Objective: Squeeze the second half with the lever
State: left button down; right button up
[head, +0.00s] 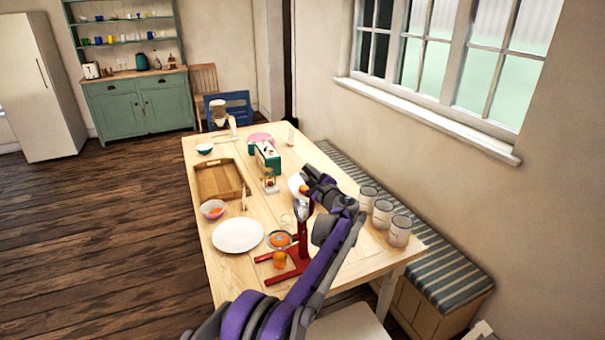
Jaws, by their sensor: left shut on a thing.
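A red juice press (299,258) stands at the near right of the wooden table, with a silver head (302,210) at the top of its upright. My left gripper (308,187) is at the top of the press, shut, it seems on the lever, which the gripper and wrist mostly hide. An orange half (280,239) lies in a dark-rimmed dish left of the press. An orange-coloured cup or fruit (279,260) stands at the press's foot. Whether a half is inside the press is hidden. My right gripper is not in view.
Three tins (383,214) stand right of my arm. A green box (267,157) stands farther back. A striped bench (430,262) runs along the wall.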

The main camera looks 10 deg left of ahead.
pick_arm(q)
jog(key=shift+d+f, duration=0.15)
jog(key=shift+f, duration=0.05)
jog(key=c, duration=1.1)
grip_release()
jog(key=o, duration=0.5)
jog(key=shift+w, duration=0.1)
jog(key=b+v, duration=0.2)
jog(key=v, duration=0.9)
jog(key=shift+w, duration=0.1)
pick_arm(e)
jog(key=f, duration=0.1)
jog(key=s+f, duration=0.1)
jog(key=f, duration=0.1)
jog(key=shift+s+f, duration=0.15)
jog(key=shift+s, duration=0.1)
pick_arm(q)
jog(key=shift+f, duration=0.1)
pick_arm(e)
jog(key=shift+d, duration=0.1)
